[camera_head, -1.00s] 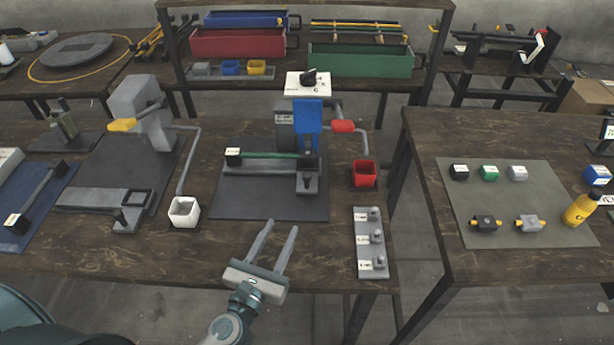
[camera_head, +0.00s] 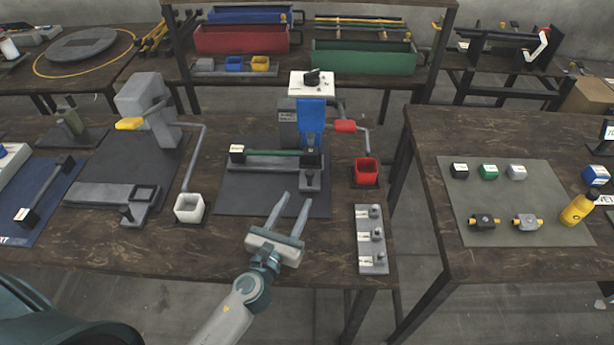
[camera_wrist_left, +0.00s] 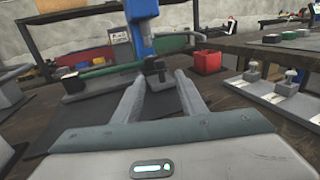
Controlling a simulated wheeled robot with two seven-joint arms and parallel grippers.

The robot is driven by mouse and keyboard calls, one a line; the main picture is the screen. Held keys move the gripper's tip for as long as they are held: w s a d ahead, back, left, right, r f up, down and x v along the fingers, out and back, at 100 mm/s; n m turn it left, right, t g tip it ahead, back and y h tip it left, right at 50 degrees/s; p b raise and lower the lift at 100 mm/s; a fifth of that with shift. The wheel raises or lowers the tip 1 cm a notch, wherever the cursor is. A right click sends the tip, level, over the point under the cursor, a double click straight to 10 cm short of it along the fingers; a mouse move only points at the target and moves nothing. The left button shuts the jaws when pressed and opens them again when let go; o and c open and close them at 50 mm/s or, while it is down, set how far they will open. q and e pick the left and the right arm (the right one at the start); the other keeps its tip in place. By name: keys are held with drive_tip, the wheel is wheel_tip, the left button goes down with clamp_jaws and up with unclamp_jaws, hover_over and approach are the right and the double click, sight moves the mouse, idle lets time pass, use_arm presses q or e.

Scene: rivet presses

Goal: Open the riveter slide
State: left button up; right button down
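The riveter with the blue head (camera_head: 312,118) stands at the back of the middle table and also shows in the left wrist view (camera_wrist_left: 142,25). Its slide carries a grey knob block (camera_head: 309,176), seen in the left wrist view (camera_wrist_left: 154,69) just beyond the fingertips. A green rod (camera_head: 272,153) lies across the slide's left part. My left gripper (camera_head: 294,200) is open and empty, its fingers pointing at the knob block and apart from it. In the left wrist view the gripper (camera_wrist_left: 160,82) has the knob between its fingers' lines. My right gripper is not in view.
A red cup (camera_head: 366,171) stands right of the riveter, a white cup (camera_head: 189,208) to its left. A grey plate with several knobbed pieces (camera_head: 371,240) lies right of my gripper. A second grey press (camera_head: 147,108) stands left.

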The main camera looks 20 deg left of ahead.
sight(308, 178)
use_arm(q)
drive_tip(key=w+p, duration=0.1)
drive_tip(key=w, duration=0.8)
drive_tip(key=shift+w+d, duration=0.15)
drive_tip(key=shift+w, duration=0.1)
clamp_jaws()
